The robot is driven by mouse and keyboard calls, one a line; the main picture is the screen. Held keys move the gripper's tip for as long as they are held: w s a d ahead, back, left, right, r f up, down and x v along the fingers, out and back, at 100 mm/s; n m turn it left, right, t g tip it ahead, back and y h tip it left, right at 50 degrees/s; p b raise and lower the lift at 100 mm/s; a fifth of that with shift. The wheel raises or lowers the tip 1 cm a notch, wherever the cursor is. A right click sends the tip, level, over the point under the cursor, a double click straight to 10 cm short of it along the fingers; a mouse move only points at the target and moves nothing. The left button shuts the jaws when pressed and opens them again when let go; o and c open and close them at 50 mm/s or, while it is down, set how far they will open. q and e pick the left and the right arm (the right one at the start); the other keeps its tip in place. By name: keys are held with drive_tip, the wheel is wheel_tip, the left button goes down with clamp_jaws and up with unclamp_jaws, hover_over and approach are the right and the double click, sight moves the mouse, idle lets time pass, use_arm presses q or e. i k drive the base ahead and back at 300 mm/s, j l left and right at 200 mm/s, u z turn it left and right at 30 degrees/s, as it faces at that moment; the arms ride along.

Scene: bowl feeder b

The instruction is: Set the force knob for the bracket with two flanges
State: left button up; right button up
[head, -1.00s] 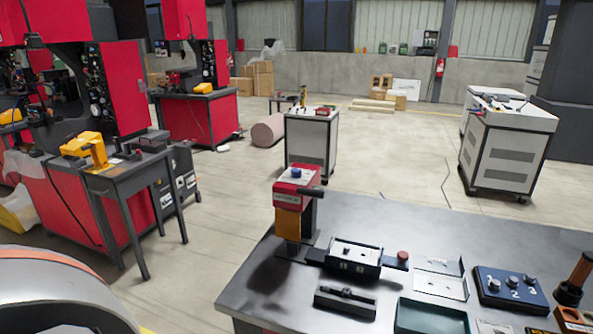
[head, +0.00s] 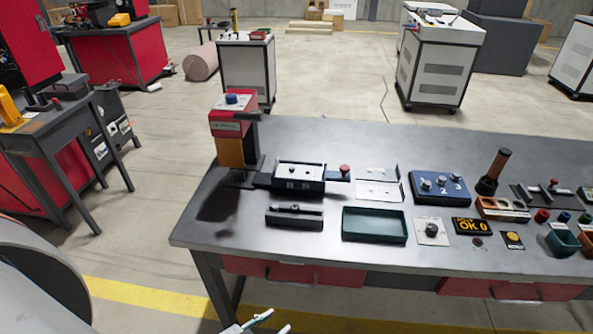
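A small red and orange press (head: 233,128) stands at the table's left end, with a blue knob (head: 232,98) on top. A white plate with a dark knob (head: 432,229) lies at the front middle. A blue panel (head: 440,187) carries three knobs marked 1, 2 and 3. No label tells me which is the force knob. A bright bent metal bracket (head: 378,190) lies right of the press; its flanges are too small to count surely. My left gripper (head: 272,322) shows only its fingertips at the bottom edge, apart and empty, in front of the table. My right gripper is out of view.
The grey table (head: 335,240) also holds a black fixture (head: 300,186), a green tray (head: 374,225), a dark block (head: 294,217), an "OK 0" display (head: 468,226) and a dark handled tool (head: 494,172). Red drawers hang under its front edge. Floor is free to the left.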

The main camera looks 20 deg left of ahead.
sight(231, 98)
drive_tip(key=k+j, duration=0.1)
drive_tip(key=j, duration=1.45)
